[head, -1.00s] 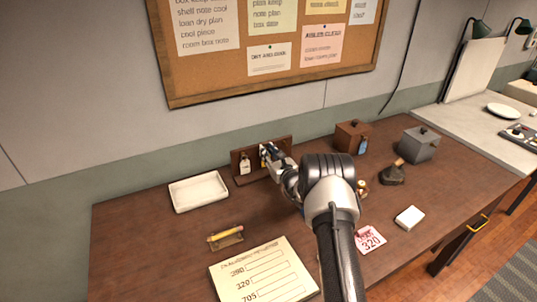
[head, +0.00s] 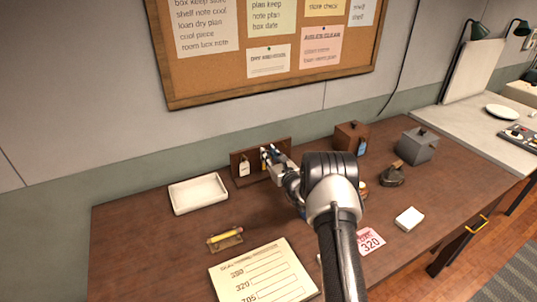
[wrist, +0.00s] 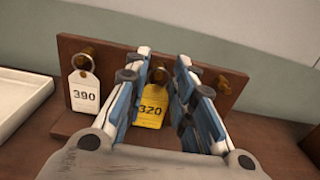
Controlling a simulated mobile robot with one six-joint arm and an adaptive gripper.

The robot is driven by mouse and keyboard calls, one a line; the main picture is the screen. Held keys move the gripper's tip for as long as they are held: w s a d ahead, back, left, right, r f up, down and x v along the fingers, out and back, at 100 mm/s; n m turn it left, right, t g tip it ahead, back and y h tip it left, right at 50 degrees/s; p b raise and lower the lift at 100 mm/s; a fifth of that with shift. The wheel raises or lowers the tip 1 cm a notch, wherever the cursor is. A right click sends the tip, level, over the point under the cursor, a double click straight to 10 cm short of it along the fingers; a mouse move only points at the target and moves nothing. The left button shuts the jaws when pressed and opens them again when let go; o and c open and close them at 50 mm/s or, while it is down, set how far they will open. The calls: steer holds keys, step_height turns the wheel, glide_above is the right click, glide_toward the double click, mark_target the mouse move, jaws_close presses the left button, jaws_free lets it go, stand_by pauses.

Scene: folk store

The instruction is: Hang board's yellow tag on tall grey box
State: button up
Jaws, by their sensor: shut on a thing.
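The yellow tag (wrist: 151,108), marked 320, is at the middle peg of the small wooden board (wrist: 115,62). My gripper (wrist: 163,62) has its fingers on either side of the tag's upper part and is shut on it. The tag's ring is partly hidden by the fingers. In the head view my gripper (head: 270,156) is at the board (head: 240,160), which stands near the wall. The grey box (head: 418,146), with a knob on its lid, stands at the back right of the desk, apart from my gripper.
A white tag (wrist: 84,90), marked 390, hangs on the board's left peg; the right peg (wrist: 222,85) is bare. A brown box (head: 346,136) with a blue tag (head: 362,146) and a dark stamp-like object (head: 392,175) stand between board and grey box. A white tray (head: 198,193) lies left.

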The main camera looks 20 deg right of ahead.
steer(key=shift+s, duration=0.3)
steer(key=shift+s+d+r+p, duration=0.1)
steer(key=shift+s+r+p, duration=0.15)
steer(key=shift+s, duration=0.35)
steer(key=shift+s+a+r+p, duration=0.1)
steer(key=shift+s+p, duration=0.2)
steer(key=shift+s, duration=0.25)
steer(key=shift+s+d+r+p, duration=0.1)
steer(key=shift+s+r+p, duration=0.15)
steer(key=shift+s, duration=0.35)
stand_by(0.4)
